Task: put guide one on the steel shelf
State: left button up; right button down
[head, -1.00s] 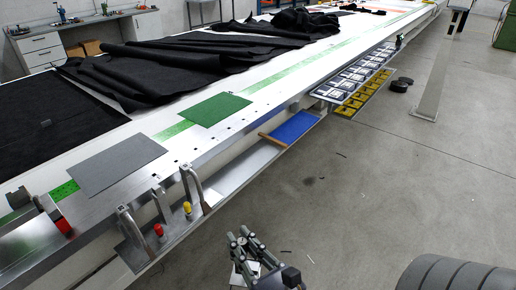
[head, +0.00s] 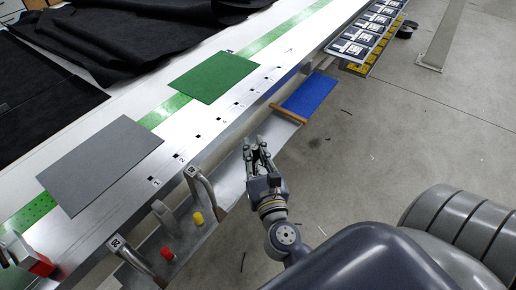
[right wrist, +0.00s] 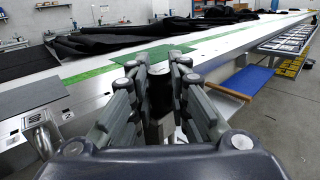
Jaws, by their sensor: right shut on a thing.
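My right gripper (head: 257,146) is over the steel shelf (head: 228,185) that runs along the bench's side, with its fingers pointing away from me. Curved metal guides (head: 200,188) with number tags stand to the left on the shelf's near part. My left gripper is not in view.
A red knob (head: 167,254) and a yellow knob (head: 198,218) stand near the guides. A blue mat (head: 309,95) with a wooden edge (head: 288,114) lies beyond my gripper. Grey (head: 100,163) and green (head: 214,76) sheets lie on the bench. Open floor is to the right.

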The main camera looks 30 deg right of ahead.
jog(key=shift+w+d+f+h, duration=0.6)
jog(key=shift+w+f+h, duration=0.1)
jog(key=shift+w+f, duration=0.1)
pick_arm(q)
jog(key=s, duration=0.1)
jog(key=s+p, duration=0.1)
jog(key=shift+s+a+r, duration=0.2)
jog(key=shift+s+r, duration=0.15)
pick_arm(e)
jog(key=w+d+f, duration=0.2)
jog(key=w+d, duration=0.2)
jog(key=w, duration=0.2)
jog(key=w+d+f, duration=0.3)
jog(key=w+d, duration=0.1)
jog(key=w, duration=0.3)
jog(key=shift+w+f+m, duration=0.15)
jog(key=shift+w+m, duration=0.1)
jog(key=shift+m, duration=0.05)
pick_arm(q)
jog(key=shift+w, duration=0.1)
pick_arm(e)
jog(key=shift+d, duration=0.1)
jog(key=shift+s+f, duration=0.1)
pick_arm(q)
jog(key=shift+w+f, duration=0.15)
pick_arm(e)
jog(key=c, duration=1.5)
grip_release()
